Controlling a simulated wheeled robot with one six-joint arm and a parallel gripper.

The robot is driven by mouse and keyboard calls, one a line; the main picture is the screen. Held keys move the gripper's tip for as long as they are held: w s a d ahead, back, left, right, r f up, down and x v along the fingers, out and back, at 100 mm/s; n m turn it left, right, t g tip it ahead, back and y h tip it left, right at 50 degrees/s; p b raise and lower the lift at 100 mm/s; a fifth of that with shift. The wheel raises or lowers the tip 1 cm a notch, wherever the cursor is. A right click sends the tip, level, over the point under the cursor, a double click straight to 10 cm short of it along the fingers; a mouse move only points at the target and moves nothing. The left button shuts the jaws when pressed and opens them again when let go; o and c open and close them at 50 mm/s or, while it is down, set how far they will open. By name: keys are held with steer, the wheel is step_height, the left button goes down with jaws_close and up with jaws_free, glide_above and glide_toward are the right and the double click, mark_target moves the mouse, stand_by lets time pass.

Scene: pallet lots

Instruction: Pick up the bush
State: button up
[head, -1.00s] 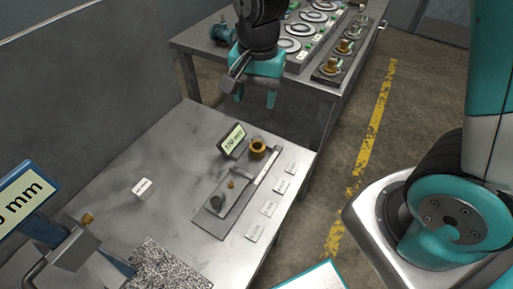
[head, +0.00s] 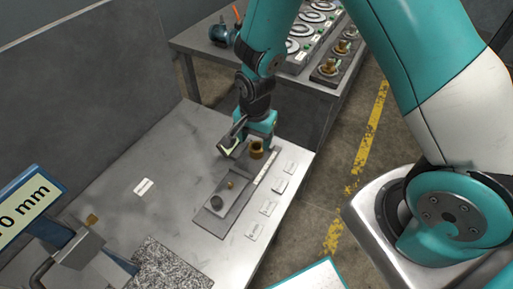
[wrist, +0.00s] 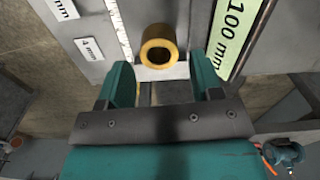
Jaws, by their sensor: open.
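The bush is a brass-coloured ring (head: 256,150) at the far end of a grey plate on the near bench. In the wrist view the bush (wrist: 159,46) shows its round bore, centred ahead of the fingertips. My gripper (head: 256,138) is low over that end of the plate, with its teal fingers apart. In the wrist view the open gripper (wrist: 161,70) has one finger to each side of the bush's line. Whether the fingers touch the bush cannot be told.
A display sign (wrist: 238,30) reading 100 mm stands close beside the right finger. The grey plate (head: 212,226) also carries a dark disc and a small brass piece. White labels (head: 270,207) lie along the bench edge. A second bench (head: 200,42) with rings stands behind.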

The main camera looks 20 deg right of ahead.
mark_target(256, 146)
step_height(256, 146, down, 4)
steer(key=shift+d+f+p, duration=0.1)
steer(key=shift+d+p, duration=0.05)
steer(key=shift+p, duration=0.2)
steer(key=c, duration=0.9)
steer(key=shift+o, duration=0.2)
